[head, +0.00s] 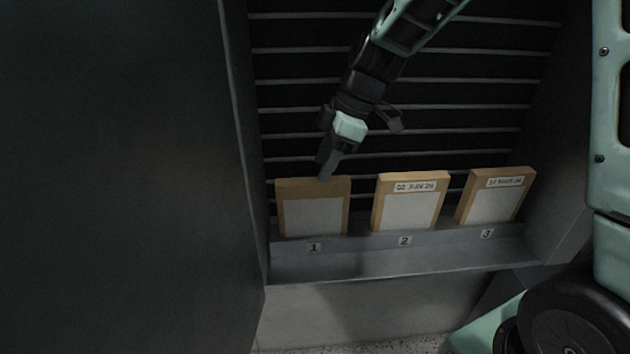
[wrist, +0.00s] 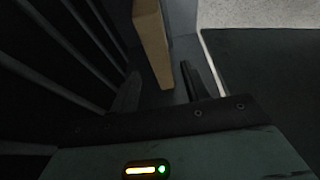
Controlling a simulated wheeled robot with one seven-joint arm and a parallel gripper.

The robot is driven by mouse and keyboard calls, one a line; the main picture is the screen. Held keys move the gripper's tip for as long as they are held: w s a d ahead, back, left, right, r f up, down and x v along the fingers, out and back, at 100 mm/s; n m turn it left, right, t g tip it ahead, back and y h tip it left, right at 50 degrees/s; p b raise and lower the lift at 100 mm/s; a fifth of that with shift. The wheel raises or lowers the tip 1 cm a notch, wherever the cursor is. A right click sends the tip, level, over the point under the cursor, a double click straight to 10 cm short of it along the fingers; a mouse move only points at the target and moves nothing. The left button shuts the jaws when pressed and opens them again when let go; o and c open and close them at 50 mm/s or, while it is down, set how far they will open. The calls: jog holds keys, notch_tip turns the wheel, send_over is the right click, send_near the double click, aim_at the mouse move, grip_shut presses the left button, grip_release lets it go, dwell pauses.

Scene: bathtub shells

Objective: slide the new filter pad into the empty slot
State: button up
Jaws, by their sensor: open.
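A filter pad with a tan frame and pale face (head: 313,215) stands on the ledge behind number 1; no date label shows on it. My gripper (head: 328,172) is just above its top edge, pointing down. In the wrist view the gripper (wrist: 158,88) is open, with a finger on either side of a tan pad edge (wrist: 152,42). I cannot tell whether the fingers touch it. A dated pad (head: 409,209) stands behind number 2 and another (head: 493,200) behind number 3. I see no empty numbered place; the slot bottoms are hidden by the ledge's front lip.
Dark horizontal louvres (head: 400,50) rise behind the pads. The grey ledge (head: 390,262) runs along the front. A dark wall panel (head: 120,180) stands close on the left, and a side wall closes the bay on the right. Space in front of the pads is clear.

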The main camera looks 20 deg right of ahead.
jog(key=shift+v, duration=1.75)
jog(key=s+a+f+m+h, duration=0.1)
jog(key=s+a+m, duration=0.1)
jog(key=s, duration=0.6)
jog(key=s+a+f+m+g+h, duration=0.1)
jog(key=s+a+f+m, duration=0.1)
jog(key=s+a, duration=0.3)
jog(key=s+a+f+m+h, duration=0.1)
jog(key=s+a+f+m, duration=0.1)
jog(key=s, duration=1)
jog(key=shift+a+m+h, duration=0.4)
jog(key=shift+a, duration=0.4)
jog(key=shift+s, duration=0.15)
